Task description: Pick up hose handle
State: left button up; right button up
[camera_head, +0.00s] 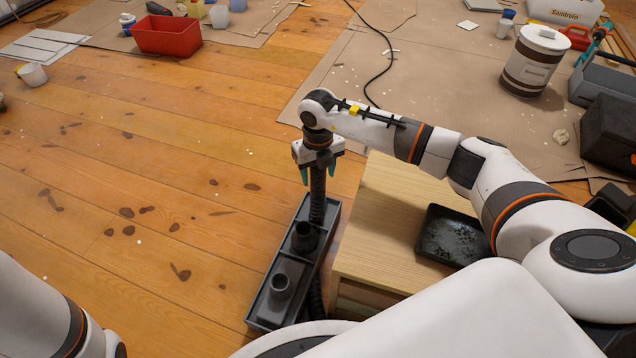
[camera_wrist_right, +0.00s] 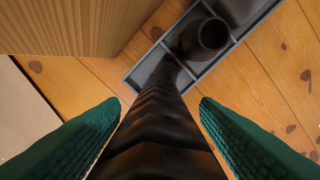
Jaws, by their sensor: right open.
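The hose handle (camera_head: 317,207) is a black, ribbed, upright piece rising from the far end of a grey compartmented tray (camera_head: 262,312) on the floor. My right gripper (camera_head: 318,178) points down over its top, with one teal finger on each side. In the right wrist view, the hose handle (camera_wrist_right: 158,125) runs between the open fingers of the gripper (camera_wrist_right: 162,101), with a gap visible at the fingertips. Whether either finger touches it lower in that view I cannot tell. My left arm shows at the lower left, but its gripper is out of view.
Two dark round sockets (camera_head: 304,237) stand in the tray. A wooden box (camera_head: 385,225) with a black pan (camera_head: 452,237) sits close to its right. A red bin (camera_head: 167,36) and a brown-and-white bucket (camera_head: 535,62) are farther off. The floor to the left is mostly clear.

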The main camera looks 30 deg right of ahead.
jog(key=shift+c, duration=0.6)
jog(key=c, duration=0.9)
jog(key=shift+r, duration=0.15)
jog(key=shift+c, duration=0.2)
